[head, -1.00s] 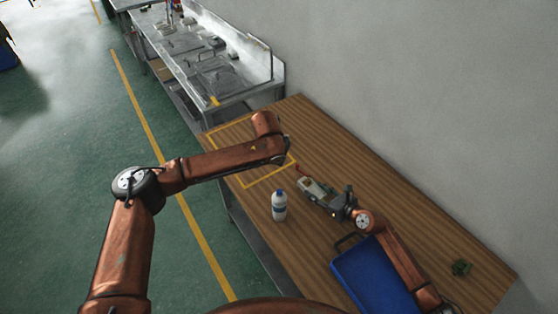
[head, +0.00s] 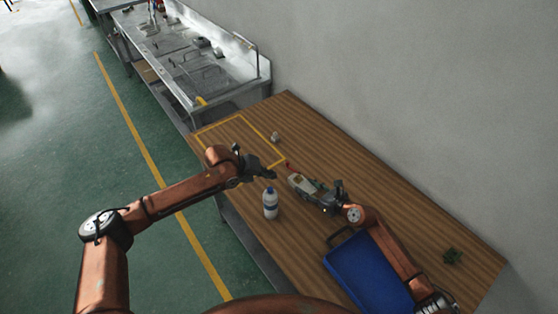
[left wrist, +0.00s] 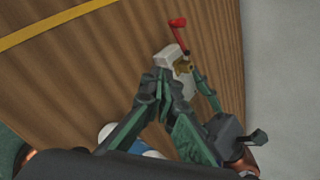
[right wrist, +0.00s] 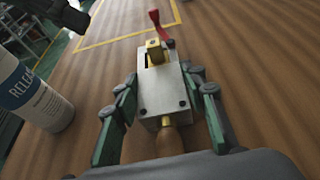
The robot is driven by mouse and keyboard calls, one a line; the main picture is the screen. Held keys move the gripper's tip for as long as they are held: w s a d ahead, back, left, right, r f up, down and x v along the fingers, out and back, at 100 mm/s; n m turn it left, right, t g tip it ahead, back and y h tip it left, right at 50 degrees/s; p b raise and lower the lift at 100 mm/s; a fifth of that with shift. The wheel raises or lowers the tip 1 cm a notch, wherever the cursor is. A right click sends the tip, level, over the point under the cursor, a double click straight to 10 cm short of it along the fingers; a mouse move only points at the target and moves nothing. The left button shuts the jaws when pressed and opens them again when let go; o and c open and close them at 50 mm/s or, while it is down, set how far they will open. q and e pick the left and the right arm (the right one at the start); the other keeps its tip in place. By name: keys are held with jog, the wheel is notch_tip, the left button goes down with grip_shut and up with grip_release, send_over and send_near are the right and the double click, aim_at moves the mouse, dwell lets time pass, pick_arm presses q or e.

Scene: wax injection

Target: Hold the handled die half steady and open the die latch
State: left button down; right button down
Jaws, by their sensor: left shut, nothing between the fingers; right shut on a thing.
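The die is a pale metal block (right wrist: 162,92) with a brass-coloured piece on top and a red latch lever (right wrist: 161,29) at its far end. A wooden handle (right wrist: 169,141) points toward my right wrist. In the head view the die (head: 303,186) lies on the table. My right gripper (right wrist: 165,105) is shut on the die, with one green finger on each side. My left gripper (head: 268,174) is shut and empty, left of the die's latch end. In the left wrist view its fingertips (left wrist: 164,85) overlap the near part of the die (left wrist: 175,60); contact is unclear.
A white bottle (head: 270,204) with a blue cap stands close to my left gripper. A blue tray (head: 345,262) lies at the near side. A small pale object (head: 275,137) sits near the yellow-taped square (head: 222,124). A wall bounds the table's right side.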

pick_arm(q)
jog(key=a+n+t+h, duration=0.1)
jog(key=a+n, duration=0.1)
jog(key=s+a+n+t+h, duration=0.1)
jog(key=a+n, duration=0.1)
jog(key=a+f+n+t+h, duration=0.1)
jog(key=a+n+h, duration=0.1)
jog(key=shift+s+a+n+t, duration=0.2)
jog(key=shift+a+n+t, duration=0.1)
jog(key=shift+t, duration=0.1)
pick_arm(e)
jog(key=shift+f, duration=0.15)
pick_arm(q)
jog(key=shift+a+n+t, duration=0.4)
jog(key=x, duration=0.9)
jog(key=r+x, duration=0.1)
jog(key=x, duration=0.3)
jog(key=shift+w+d, duration=0.2)
jog(key=shift+d, duration=0.15)
jog(key=shift+w+d, duration=0.2)
jog(key=shift+w, duration=0.35)
jog(key=shift+w+d, duration=0.15)
jog(key=shift+w, duration=0.4)
